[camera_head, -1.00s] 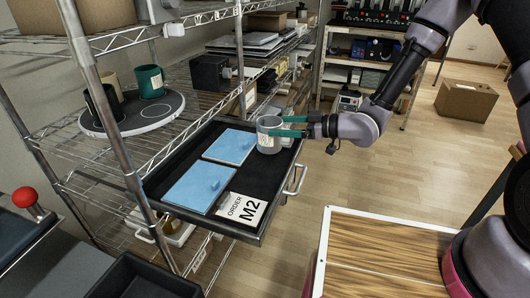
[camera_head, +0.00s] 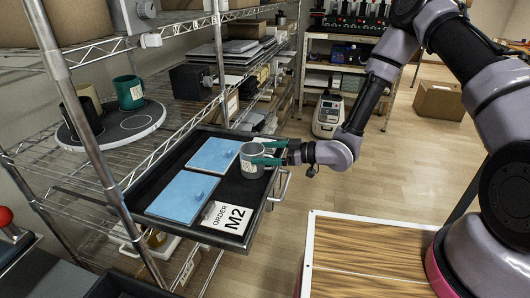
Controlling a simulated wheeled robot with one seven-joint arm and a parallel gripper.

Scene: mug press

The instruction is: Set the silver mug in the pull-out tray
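The silver mug (camera_head: 252,160) is upright over the right back part of the black pull-out tray (camera_head: 218,239), beside the blue panels. My gripper (camera_head: 262,153) reaches in from the right with its teal fingers on both sides of the mug and appears shut on it. I cannot tell whether the mug's base touches the tray floor. The tray is pulled out from a wire shelf, with a handle (camera_head: 279,187) on its right side. A white card (camera_head: 227,217) reading "ORDER M2" lies at its front.
A wood-topped table (camera_head: 365,262) stands at lower right.

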